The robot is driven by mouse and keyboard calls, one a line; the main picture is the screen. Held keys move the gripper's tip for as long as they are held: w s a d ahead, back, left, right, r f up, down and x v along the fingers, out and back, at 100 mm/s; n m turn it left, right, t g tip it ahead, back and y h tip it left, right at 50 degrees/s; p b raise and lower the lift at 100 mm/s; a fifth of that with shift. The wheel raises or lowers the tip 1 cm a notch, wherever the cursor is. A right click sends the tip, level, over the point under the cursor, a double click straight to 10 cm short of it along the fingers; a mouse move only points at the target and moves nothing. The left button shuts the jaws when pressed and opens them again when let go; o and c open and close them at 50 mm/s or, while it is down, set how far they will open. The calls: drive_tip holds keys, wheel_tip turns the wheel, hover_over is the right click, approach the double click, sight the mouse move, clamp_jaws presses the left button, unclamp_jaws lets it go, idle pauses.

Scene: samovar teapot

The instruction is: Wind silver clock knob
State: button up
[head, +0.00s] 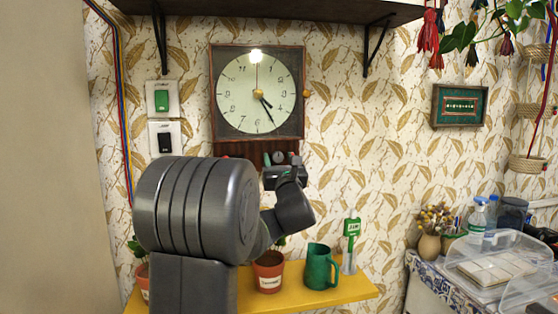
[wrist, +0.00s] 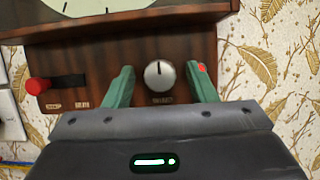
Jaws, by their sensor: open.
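The wall clock (head: 259,92) has a wooden frame and a pale round dial, and hangs on the patterned wall. Its lower wooden panel carries the silver knob (wrist: 159,75), a round knob with a dark pointer line pointing up; it also shows in the head view (head: 278,157). My gripper (wrist: 160,82) is open, with one green finger on each side of the knob. A gap shows between the knob and the left finger; the right finger is closer, and I cannot tell whether it touches. In the head view my arm hides part of the lower panel.
A red knob (wrist: 38,86) on a dark slot sits left on the panel. Below is a yellow shelf (head: 345,291) with a potted plant (head: 268,272) and a green pitcher (head: 320,267). A green switch (head: 162,99) and a black switch (head: 165,139) are left of the clock.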

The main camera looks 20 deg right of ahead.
drive_tip(key=c, duration=1)
drive_tip(key=shift+o, duration=0.2)
drive_tip(key=shift+f+m+b, duration=0.15)
drive_tip(key=shift+m+b, duration=0.25)
drive_tip(key=shift+b, duration=0.35)
